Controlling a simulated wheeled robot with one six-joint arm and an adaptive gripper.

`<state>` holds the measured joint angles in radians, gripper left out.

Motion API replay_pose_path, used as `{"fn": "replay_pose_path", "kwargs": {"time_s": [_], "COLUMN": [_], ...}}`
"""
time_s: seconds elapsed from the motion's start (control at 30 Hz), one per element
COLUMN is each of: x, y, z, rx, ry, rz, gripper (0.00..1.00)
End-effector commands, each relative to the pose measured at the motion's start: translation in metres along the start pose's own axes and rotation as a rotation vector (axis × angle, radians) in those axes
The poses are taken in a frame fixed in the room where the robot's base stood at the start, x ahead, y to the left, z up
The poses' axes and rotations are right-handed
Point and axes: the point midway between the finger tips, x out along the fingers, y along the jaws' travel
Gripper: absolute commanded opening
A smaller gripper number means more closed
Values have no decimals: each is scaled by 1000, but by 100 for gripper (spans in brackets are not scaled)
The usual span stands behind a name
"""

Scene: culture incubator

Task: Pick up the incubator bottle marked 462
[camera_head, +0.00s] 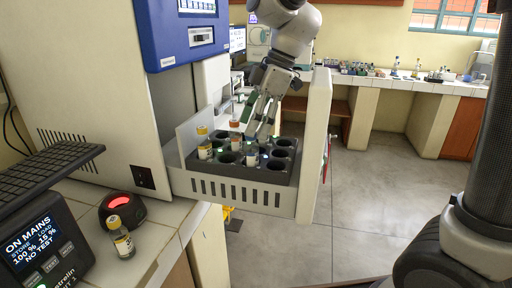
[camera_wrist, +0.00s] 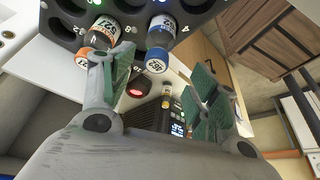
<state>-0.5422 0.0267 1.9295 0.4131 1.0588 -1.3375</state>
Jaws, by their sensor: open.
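My gripper (camera_head: 260,130) is open above the bottle rack, pointing down. In the wrist view its two green-padded fingers (camera_wrist: 164,62) are spread, with nothing held between them. A blue-labelled bottle (camera_wrist: 160,40) and an orange-labelled bottle (camera_wrist: 103,33) stand in the rack close to the fingertips. The blue-labelled bottle (camera_head: 251,156) sits just below the fingers in the head view. A yellow-capped bottle (camera_head: 204,147) stands at the rack's left side.
The dark rack (camera_head: 268,176) has several empty holes and sits in the incubator's pulled-out drawer (camera_head: 250,197). Another yellow-capped bottle (camera_head: 121,240) stands on the counter beside a red-lit round device (camera_head: 122,210). A power unit (camera_head: 45,245) is at lower left. The floor to the right is clear.

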Motion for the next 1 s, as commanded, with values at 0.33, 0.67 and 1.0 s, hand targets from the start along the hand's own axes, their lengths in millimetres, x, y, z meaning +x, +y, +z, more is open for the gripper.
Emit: {"fn": "replay_pose_path", "kwargs": {"time_s": [0.33,0.67,1.0], "x": [27,74,78], "y": [-1,-2,-1], "z": [0,2,2], "rx": [1,1,0], "ry": [0,0,0], "rz": [-2,-1,0], "gripper": [60,60,49]}}
